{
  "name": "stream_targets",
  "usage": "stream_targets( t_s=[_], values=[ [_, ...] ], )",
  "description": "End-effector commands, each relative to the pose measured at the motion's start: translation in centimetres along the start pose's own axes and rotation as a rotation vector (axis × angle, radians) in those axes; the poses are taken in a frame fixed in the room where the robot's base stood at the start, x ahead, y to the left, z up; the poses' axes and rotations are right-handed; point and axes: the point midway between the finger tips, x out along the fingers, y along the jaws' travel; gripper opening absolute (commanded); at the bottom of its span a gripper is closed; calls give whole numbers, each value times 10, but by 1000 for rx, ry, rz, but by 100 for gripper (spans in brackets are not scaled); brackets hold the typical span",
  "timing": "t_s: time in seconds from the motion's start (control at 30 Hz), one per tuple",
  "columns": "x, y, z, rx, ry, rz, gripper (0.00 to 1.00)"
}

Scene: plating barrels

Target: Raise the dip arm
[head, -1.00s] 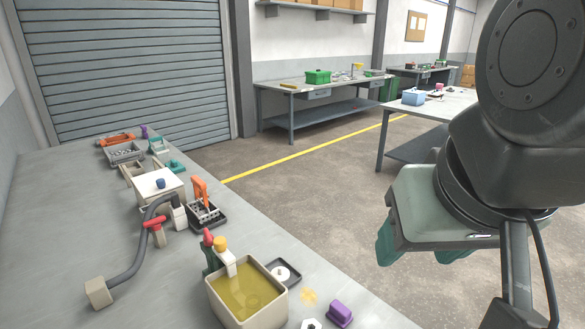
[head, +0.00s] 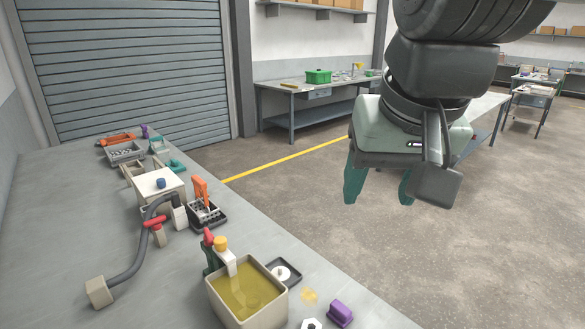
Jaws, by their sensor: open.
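A beige tank (head: 262,314) of yellow liquid stands at the near end of the bench. At its back left corner is a green upright (head: 211,258) with a red tip (head: 208,236). Beside it a pale arm (head: 230,263) with a yellow cap (head: 221,243) slopes down to the tank's rim; this looks like the dip arm. Its lower end is at or near the liquid, and I cannot tell how deep. My gripper (head: 378,188) is open and empty, fingers pointing down, up and to the right of the tank, apart from everything on the bench.
A grey hose (head: 128,268) with a red valve handle (head: 155,222) lies left of the tank. An orange-handled rack (head: 203,210), a white box (head: 158,184) and trays stand behind. A purple block (head: 340,312) is at the bench's front edge.

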Motion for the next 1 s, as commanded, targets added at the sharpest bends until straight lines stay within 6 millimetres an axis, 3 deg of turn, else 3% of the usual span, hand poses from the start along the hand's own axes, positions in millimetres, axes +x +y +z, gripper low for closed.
stream_targets(
  t_s=[0.03,0.2,0.37,0.5,0.63,0.8,1.0],
  values=[
    [8,-12,-23,-3,-33,-9,61],
    [38,-53,-87,9,-115,-26,61],
    [83,-102,-133,18,-194,-29,61],
    [134,-153,-160,22,-260,-22,61],
    [189,-202,-170,25,-319,-6,61],
    [251,-254,-164,28,-377,18,61],
    [287,-282,-154,32,-406,35,61]
  ],
)
